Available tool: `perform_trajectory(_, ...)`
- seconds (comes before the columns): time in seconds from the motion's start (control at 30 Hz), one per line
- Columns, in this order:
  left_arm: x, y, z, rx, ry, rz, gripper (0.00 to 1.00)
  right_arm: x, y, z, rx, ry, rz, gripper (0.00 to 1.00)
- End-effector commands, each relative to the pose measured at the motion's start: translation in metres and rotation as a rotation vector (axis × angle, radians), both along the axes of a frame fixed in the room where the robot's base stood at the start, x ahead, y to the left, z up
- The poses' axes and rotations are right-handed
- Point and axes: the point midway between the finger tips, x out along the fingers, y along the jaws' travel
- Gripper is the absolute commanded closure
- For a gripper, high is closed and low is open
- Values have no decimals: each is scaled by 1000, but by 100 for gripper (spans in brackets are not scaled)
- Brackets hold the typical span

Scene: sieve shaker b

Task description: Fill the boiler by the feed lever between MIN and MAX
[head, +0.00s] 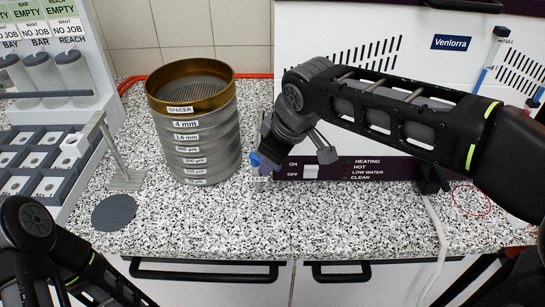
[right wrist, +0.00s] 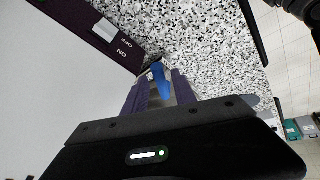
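The boiler is the white cabinet (head: 300,50) marked Venlorra, with a dark panel (head: 390,168) low on its front. The blue feed lever (head: 267,163) is at that panel's left end, above a small white label. My right gripper (head: 262,150) reaches down at it, partly hiding it. In the right wrist view the blue lever (right wrist: 160,80) lies between the purple fingers (right wrist: 160,92), which stand apart with some gap showing. A sight tube (head: 489,62) marked FULL shows blue at the right; my arm hides its lower part, and MIN and MAX are unreadable. My left gripper is outside both views.
A sieve stack (head: 195,130) with a brass top stands left of the boiler. A grey disc (head: 114,212) and a metal stand (head: 122,160) are further left, beside a rack (head: 40,165). A white rocker switch (head: 311,171) sits close to my right gripper. The front worktop is clear.

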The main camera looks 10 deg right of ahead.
Motion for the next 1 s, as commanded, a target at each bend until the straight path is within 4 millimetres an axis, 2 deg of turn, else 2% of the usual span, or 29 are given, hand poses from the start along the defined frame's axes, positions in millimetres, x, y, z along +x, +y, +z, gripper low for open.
perform_trajectory(0.37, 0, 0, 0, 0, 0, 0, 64, -1, 0, 3, 0, -1, 0, 62)
perform_trajectory(0.57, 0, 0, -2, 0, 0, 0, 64, -10, -3, 23, 2, -3, -1, 62)
perform_trajectory(0.8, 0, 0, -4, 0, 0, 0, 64, -25, -8, 58, 0, -4, 1, 62)
perform_trajectory(1.0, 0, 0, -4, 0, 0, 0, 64, -31, -10, 71, 1, -1, 0, 62)
